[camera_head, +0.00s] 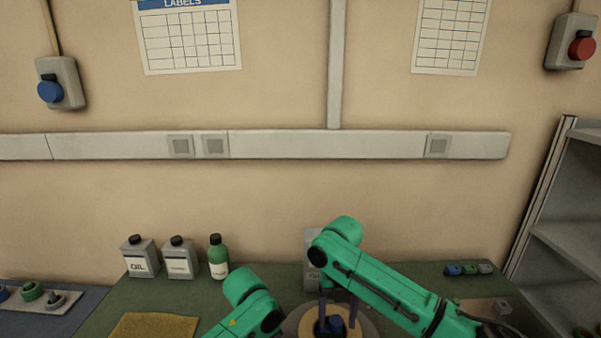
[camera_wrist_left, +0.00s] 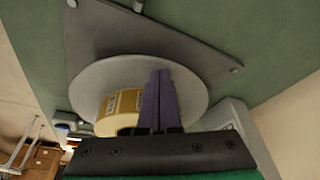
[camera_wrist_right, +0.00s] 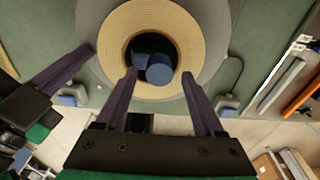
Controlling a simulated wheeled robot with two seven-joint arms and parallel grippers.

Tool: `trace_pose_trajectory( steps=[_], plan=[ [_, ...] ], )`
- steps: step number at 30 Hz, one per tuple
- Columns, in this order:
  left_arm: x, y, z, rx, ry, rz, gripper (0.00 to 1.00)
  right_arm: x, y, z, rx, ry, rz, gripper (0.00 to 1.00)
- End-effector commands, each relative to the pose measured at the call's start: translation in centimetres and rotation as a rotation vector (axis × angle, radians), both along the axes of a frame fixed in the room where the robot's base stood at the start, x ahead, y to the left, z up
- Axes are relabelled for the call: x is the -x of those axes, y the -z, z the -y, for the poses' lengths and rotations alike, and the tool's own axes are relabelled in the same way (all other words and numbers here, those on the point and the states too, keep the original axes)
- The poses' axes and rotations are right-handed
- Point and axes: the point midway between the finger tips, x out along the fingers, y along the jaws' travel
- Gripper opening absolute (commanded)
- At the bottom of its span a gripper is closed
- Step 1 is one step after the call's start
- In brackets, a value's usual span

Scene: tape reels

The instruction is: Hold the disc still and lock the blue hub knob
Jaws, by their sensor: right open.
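The grey disc (camera_wrist_right: 218,70) carries a tan tape roll (camera_wrist_right: 112,45), with the blue hub knob (camera_wrist_right: 158,69) in its middle. The knob also shows in the head view (camera_head: 335,324). My right gripper (camera_wrist_right: 159,75) is open, its fingertips to either side of the knob over the roll's opening; I see no contact with the knob.
The disc sits above a grey plate (camera_wrist_left: 95,35) on the green bench (camera_head: 275,288). Bottles (camera_head: 217,256) and cans stand at the back left. A tan mat (camera_head: 155,326) lies at the front left. Small coloured parts (camera_head: 468,269) lie at the right, before a shelf (camera_head: 560,240).

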Motion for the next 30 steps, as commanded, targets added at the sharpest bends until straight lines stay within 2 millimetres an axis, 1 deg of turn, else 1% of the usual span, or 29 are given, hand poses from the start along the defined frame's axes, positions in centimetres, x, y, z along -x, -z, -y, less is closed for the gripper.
trace_pose_trajectory(
  steps=[1,3,5,6,8,9,16,18,20,30],
  plan=[
    [0.40,0.67,-0.11,-0.007,0.002,-0.016,0.00,0.01,0.10,-0.01,0.000,0.000,0.000,0.70],
    [0.40,0.67,-0.11,-0.007,0.002,-0.016,0.00,0.01,0.10,-0.01,0.000,0.000,0.000,0.70],
    [0.40,0.67,-0.11,-0.007,0.002,-0.016,0.00,0.01,0.10,0.00,0.000,0.000,0.000,0.47],
    [0.40,0.67,-0.11,-0.007,0.002,-0.016,0.00,0.01,0.10,0.00,0.000,0.000,0.000,0.32],
    [0.40,0.67,-0.11,-0.007,0.002,-0.016,0.00,0.01,0.10,0.01,0.001,0.000,0.000,0.09],
    [0.39,0.67,-0.12,-0.007,0.002,-0.016,0.00,0.01,0.10,0.03,0.001,0.000,0.000,0.00],
    [0.38,0.68,-0.15,-0.008,0.002,-0.016,0.00,0.00,0.11,0.08,0.002,0.005,-0.001,0.00],
    [0.39,0.68,-0.16,-0.008,0.002,-0.016,0.00,0.01,0.13,0.09,0.001,0.059,-0.001,0.00],
    [0.39,0.68,-0.17,-0.008,0.002,-0.016,0.00,0.06,0.20,0.11,0.000,0.175,-0.003,0.00],
    [0.36,0.71,-0.30,-0.011,-0.001,-0.016,0.00,0.09,0.22,0.23,0.002,1.027,-0.002,0.00]
  ],
)
